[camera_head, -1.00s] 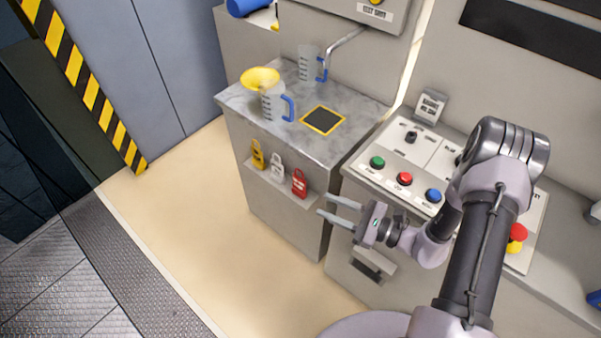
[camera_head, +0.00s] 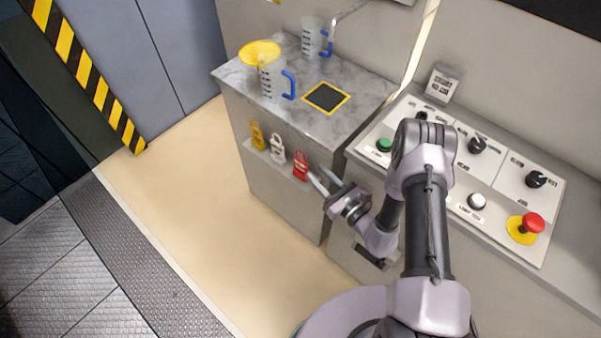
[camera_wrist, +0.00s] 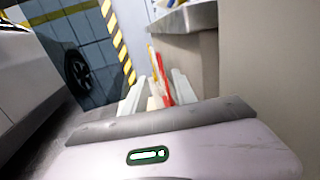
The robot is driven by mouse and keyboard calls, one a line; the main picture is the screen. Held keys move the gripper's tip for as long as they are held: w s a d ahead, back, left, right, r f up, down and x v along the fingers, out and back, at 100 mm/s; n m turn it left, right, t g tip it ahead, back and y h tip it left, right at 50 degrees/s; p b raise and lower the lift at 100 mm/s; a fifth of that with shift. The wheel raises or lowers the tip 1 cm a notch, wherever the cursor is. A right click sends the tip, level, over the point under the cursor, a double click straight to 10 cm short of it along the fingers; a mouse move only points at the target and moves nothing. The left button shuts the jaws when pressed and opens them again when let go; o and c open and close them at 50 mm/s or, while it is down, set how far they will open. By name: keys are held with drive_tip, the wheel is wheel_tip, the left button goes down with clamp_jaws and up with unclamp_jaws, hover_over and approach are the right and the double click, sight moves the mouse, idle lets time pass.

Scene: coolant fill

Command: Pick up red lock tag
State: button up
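The red lock tag (camera_head: 300,165) stands at the right end of a small ledge on the front of the counter cabinet. My gripper (camera_head: 323,178) is just to the right of it, with its two fingers spread apart and pointing toward it. In the wrist view the red tag (camera_wrist: 162,82) appears between the two finger tips (camera_wrist: 157,88), edge-on. I cannot tell whether either finger touches the tag. A white lock tag (camera_head: 277,148) and a yellow lock tag (camera_head: 257,134) stand to its left on the same ledge.
The marble countertop (camera_head: 300,110) above holds a measuring jug (camera_head: 272,82) with a yellow funnel (camera_head: 260,53), another jug (camera_head: 312,38) and a black square pad (camera_head: 326,97). A control panel (camera_head: 520,205) with buttons is at right. The floor (camera_head: 200,200) left of the cabinet is clear.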

sight(304, 161)
drive_tip(key=x, duration=0.1)
drive_tip(key=b+x, duration=0.1)
drive_tip(key=x, duration=0.1)
drive_tip(key=b+x, duration=0.1)
drive_tip(key=x, duration=0.1)
drive_tip(key=shift+w+a+f, duration=0.1)
drive_tip(key=shift+w+f, duration=0.15)
drive_tip(key=shift+f, duration=0.15)
drive_tip(key=shift+w+a, duration=0.15)
drive_tip(key=shift+w, duration=0.05)
drive_tip(key=shift+r, duration=0.15)
clamp_jaws()
idle(0.6)
